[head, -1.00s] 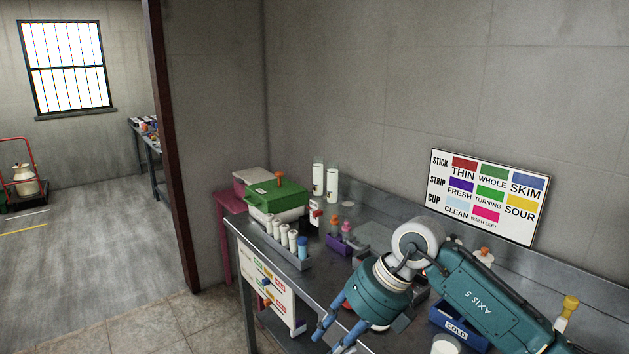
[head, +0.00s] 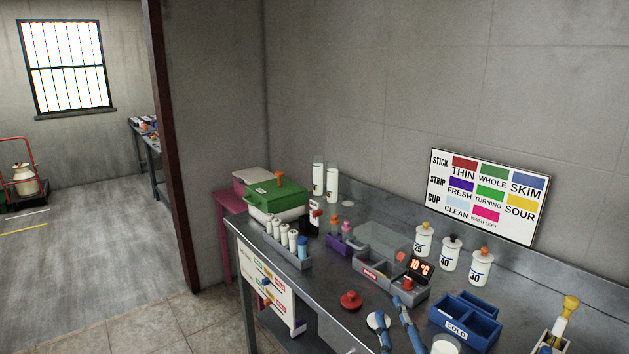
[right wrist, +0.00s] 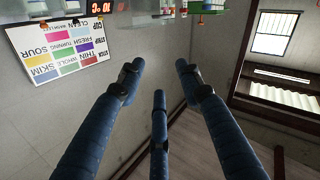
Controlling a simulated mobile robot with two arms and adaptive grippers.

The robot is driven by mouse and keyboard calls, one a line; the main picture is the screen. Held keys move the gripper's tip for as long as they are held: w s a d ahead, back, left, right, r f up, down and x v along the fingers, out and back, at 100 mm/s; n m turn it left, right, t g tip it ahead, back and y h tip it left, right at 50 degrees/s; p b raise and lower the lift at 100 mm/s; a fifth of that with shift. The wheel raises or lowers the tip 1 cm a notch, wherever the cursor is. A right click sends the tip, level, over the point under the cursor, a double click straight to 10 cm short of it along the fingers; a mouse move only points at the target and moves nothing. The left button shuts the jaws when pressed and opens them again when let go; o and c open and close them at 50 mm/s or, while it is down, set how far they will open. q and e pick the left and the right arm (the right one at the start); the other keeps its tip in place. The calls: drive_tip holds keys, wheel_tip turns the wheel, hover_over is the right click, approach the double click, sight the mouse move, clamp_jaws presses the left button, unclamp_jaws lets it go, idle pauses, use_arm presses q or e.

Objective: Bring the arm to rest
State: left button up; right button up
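My right gripper (head: 390,312) is low in the head view, where only its blue fingers show, at the front edge of the steel bench (head: 330,285). In the right wrist view its blue fingers (right wrist: 160,75) stand apart with nothing between them, so it is open and empty. The rest of the right arm is out of the head view. My left gripper is in neither view.
Near the fingers are a red knobbed lid (head: 351,300), a grey box with a lit 10 °C display (head: 420,267) and a blue COLD bin (head: 466,318). White numbered bottles (head: 451,258) stand behind. A green-lidded box (head: 277,196) is at the far left end.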

drive_tip(key=s+d+f+m+g+h, duration=0.1)
drive_tip(key=s+d+f+g, duration=0.15)
drive_tip(key=f, duration=0.35)
drive_tip(key=s+d+f+m+g+h, duration=0.1)
drive_tip(key=s+d+f+g, duration=0.1)
drive_tip(key=s+f, duration=0.25)
drive_tip(key=s+f+m+g+y, duration=0.1)
drive_tip(key=s+f+g, duration=0.4)
drive_tip(key=s+f, duration=0.5)
drive_tip(key=s+f+m+g, duration=0.1)
drive_tip(key=s+f+g, duration=0.45)
drive_tip(key=s, duration=0.75)
wheel_tip(320, 180, down, 27)
drive_tip(key=s, duration=0.3)
drive_tip(key=s+d+f+g, duration=0.1)
drive_tip(key=s+f, duration=0.6)
drive_tip(key=f, duration=0.3)
drive_tip(key=shift+s+d+f+n, duration=0.2)
drive_tip(key=shift+s+f+n, duration=0.1)
drive_tip(key=shift+s, duration=0.1)
drive_tip(key=shift+g, duration=0.4)
drive_tip(key=s+f, duration=0.1)
drive_tip(key=s, duration=0.2)
drive_tip(key=s+d+f, duration=0.1)
drive_tip(key=s+f, duration=0.2)
drive_tip(key=s, duration=0.2)
drive_tip(key=shift+s+d+f, duration=0.3)
drive_tip(key=shift+d+f, duration=0.05)
drive_tip(key=shift+f, duration=0.05)
drive_tip(key=shift+c, duration=0.2)
